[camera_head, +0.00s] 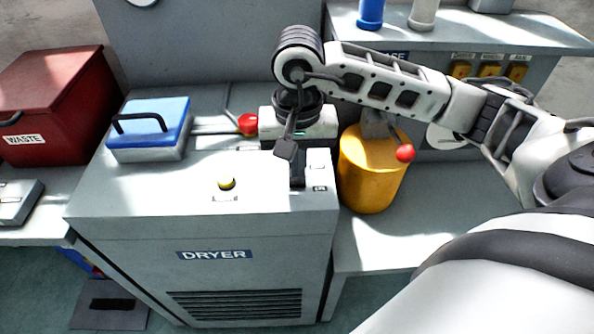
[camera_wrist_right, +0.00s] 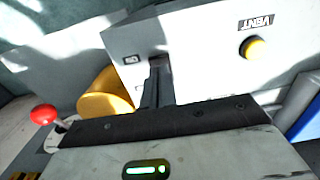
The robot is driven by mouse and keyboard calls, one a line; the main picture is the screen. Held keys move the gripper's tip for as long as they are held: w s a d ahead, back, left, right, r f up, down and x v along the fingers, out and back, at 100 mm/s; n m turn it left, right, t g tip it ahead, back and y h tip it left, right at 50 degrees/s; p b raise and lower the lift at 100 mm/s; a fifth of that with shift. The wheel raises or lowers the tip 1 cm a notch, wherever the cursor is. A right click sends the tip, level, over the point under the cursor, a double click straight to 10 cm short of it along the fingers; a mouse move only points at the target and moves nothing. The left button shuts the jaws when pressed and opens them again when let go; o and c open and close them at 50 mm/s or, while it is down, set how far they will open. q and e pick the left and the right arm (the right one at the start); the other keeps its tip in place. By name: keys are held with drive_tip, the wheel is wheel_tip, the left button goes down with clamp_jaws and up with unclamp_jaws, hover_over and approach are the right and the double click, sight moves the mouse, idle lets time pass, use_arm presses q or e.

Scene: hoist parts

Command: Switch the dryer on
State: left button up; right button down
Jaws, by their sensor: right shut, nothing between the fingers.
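The grey dryer (camera_head: 205,278) is a box marked DRYER, with a vent grille low on its front. On its top are a yellow button (camera_head: 227,184) and, at the right, a small dark-marked label (camera_head: 320,189). In the right wrist view the yellow button (camera_wrist_right: 255,49) sits beside a VENT label (camera_wrist_right: 257,23), and the small label (camera_wrist_right: 131,59) is left of my fingers. My right gripper (camera_head: 297,182) is shut and empty, pointing down at the dryer's top right part. Its fingertips (camera_wrist_right: 160,62) hide part of the panel; I cannot tell whether they touch it. My left gripper is out of view.
A blue-lidded box (camera_head: 150,122) stands at the dryer's back left, beside a red WASTE bin (camera_head: 50,95). A red knob (camera_head: 248,124) is behind the dryer top. A yellow cylinder (camera_head: 368,178) with a red ball (camera_head: 405,153) near it stands close at the right.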

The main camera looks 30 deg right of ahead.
sight(298, 180)
idle(0.3)
drive_tip(key=shift+f+b, duration=1.05)
drive_tip(key=shift+b, duration=0.05)
idle(0.4)
drive_tip(key=shift+r+p, duration=1.9)
drive_tip(key=shift+r, duration=1.75)
